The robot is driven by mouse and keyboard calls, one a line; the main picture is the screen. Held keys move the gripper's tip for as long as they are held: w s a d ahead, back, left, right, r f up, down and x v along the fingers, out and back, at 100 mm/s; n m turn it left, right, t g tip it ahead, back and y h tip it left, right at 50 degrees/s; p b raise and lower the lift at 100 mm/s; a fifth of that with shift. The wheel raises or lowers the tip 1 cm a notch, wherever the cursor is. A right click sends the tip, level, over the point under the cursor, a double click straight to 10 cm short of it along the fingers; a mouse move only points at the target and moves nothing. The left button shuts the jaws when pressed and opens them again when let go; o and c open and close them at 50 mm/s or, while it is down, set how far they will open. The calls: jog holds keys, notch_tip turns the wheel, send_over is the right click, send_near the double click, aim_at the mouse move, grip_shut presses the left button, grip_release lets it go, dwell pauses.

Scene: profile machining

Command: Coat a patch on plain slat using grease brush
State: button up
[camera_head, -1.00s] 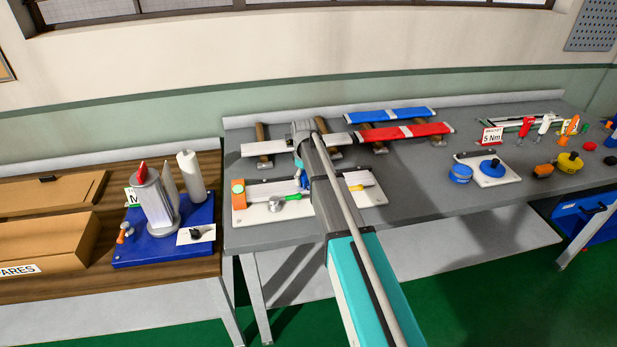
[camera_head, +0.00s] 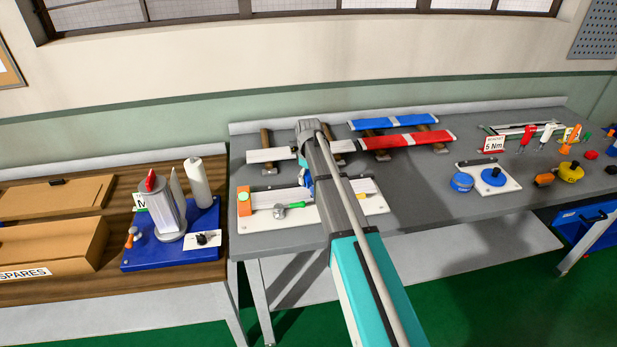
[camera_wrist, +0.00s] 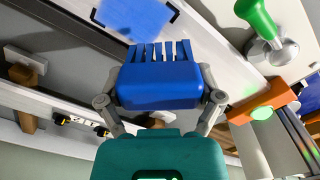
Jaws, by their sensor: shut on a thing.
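My gripper (camera_wrist: 160,100) is shut on a blue grease brush (camera_wrist: 158,85), a block with a row of blue bristles pointing away from the wrist. In the head view the brush (camera_head: 307,172) is mostly behind my arm, above the white board. The plain slat (camera_head: 267,155) is a pale bar lying across wooden supports behind the board; my arm hides its middle. The wrist view shows what seems to be its edge (camera_wrist: 45,104), left of the brush. I cannot tell whether the bristles touch anything.
The white board (camera_head: 330,213) holds an orange block (camera_head: 244,201) and a green-handled tool (camera_head: 291,208). A blue square with dark corner marks (camera_wrist: 137,14) shows on it. Red (camera_head: 408,138) and blue (camera_head: 395,120) slats lie to the right.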

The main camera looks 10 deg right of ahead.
jog(key=shift+r+p, duration=0.8)
jog(key=shift+r, duration=0.25)
jog(key=shift+r+p, duration=1.5)
jog(key=shift+r, duration=0.05)
jog(key=shift+f, duration=0.15)
